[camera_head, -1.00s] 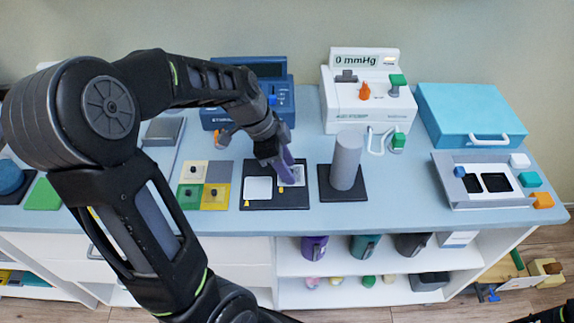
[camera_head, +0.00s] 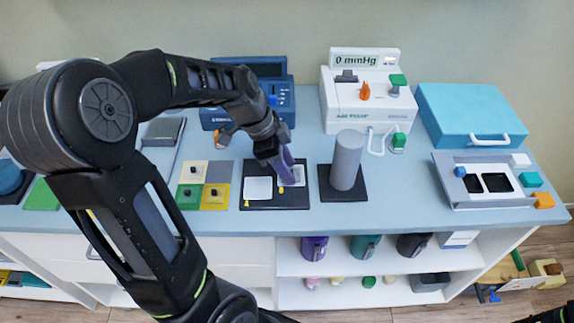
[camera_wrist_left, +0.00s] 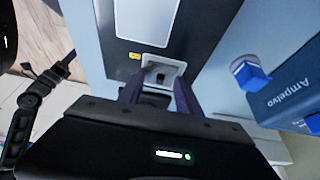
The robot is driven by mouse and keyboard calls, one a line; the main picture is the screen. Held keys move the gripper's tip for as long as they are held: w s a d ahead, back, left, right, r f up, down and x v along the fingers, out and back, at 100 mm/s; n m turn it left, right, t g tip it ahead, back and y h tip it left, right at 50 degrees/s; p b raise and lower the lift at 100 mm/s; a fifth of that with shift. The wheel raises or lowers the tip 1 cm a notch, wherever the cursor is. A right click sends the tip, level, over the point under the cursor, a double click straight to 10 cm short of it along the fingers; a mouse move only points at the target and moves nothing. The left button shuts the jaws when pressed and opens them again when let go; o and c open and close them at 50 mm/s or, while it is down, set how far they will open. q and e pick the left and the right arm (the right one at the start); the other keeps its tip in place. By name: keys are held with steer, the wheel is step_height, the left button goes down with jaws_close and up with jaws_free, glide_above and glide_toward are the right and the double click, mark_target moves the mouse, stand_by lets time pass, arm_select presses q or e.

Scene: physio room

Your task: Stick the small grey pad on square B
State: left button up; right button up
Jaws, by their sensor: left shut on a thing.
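My left gripper (camera_head: 287,178) points down over the right white square (camera_head: 299,175) of a black board (camera_head: 275,204). In the left wrist view its two purple fingers (camera_wrist_left: 159,82) are shut on the small grey pad (camera_wrist_left: 164,68) by a dark knob. The pad is at the right white square, partly hidden by the fingers; I cannot tell whether it touches. The left white square (camera_head: 257,188) is bare, with a yellow tag by it. It also shows in the left wrist view (camera_wrist_left: 146,20). The letters on the tags are not readable. My right gripper is out of view.
A four-colour plate (camera_head: 218,171) with several dark-knobbed pads lies left of the board. A grey cylinder (camera_head: 347,158) on a black base stands close on the right. A blue device (camera_head: 281,98) and a white pressure device (camera_head: 362,112) stand behind.

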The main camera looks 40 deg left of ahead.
arm_select(q)
steer(key=o, duration=1.1)
steer(key=shift+o, duration=0.2)
steer(key=shift+r, duration=0.15)
step_height(320, 180, up, 7)
steer(key=p, duration=0.4)
stand_by(0.5)
steer(key=shift+f, duration=0.2)
